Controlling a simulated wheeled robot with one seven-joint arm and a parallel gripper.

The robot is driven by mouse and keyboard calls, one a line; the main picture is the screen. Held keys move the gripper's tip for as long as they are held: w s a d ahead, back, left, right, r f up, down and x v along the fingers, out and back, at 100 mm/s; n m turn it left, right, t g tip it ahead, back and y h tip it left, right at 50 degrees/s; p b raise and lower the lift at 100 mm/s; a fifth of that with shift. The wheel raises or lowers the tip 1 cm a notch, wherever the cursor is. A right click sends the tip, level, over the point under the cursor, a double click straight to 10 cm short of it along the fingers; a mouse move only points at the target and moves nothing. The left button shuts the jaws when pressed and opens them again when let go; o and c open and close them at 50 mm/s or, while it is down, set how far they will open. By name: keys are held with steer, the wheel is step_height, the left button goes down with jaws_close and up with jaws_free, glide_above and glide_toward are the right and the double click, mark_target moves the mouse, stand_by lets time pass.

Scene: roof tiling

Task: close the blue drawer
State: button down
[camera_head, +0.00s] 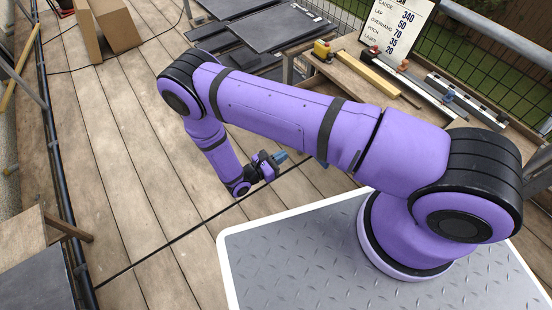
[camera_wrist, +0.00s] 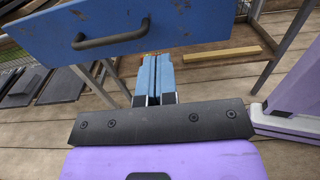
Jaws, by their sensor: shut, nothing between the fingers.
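The blue drawer (camera_wrist: 140,28) fills the upper left of the wrist view. Its scuffed front carries a dark bar handle (camera_wrist: 112,36). In the head view my arm covers most or all of it. My gripper (camera_wrist: 155,66) has blue fingers lying together with nothing between them. Its tips appear near the lower edge of the drawer front, to the right of the handle; whether they touch it I cannot tell. In the head view my gripper (camera_head: 282,157) is out over the deck below my forearm. How far the drawer is open cannot be seen.
The wooden deck (camera_head: 130,150) is mostly clear.

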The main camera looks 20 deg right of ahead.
steer(key=x, duration=0.9)
steer(key=shift+d, duration=0.15)
steer(key=x, duration=2.3)
steer(key=shift+w+d+f, duration=0.1)
steer(key=shift+w+d, duration=0.05)
steer(key=shift+d, duration=0.2)
steer(key=shift+w+d, duration=0.15)
steer(key=shift+d, duration=0.35)
steer(key=shift+d, duration=0.1)
steer(key=shift+a, duration=0.45)
steer(key=v, duration=1.4)
